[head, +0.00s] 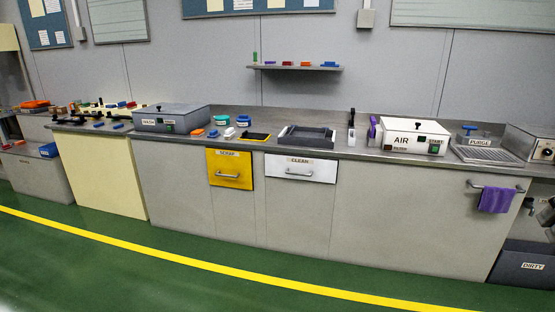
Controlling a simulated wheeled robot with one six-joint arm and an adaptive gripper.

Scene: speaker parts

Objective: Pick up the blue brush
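Several small blue things show in the head view, all too small to name surely as the blue brush. A blue piece (330,65) lies at the right end of the wall shelf. Two small blue pieces (98,125) (118,126) lie on the cream bench at the left. A blue item (244,120) and a smaller blue one (213,133) sit on the counter above the yellow drawer. A blue handle-like piece (470,128) stands by the PURGE label at the right. My gripper is not in view.
The grey counter (270,112) runs along the wall, with a grey lidded box (172,118), a dark tray (307,136) and a white AIR box (409,134) on it. A purple cloth (495,199) hangs at the right. The green floor (150,275) in front is clear.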

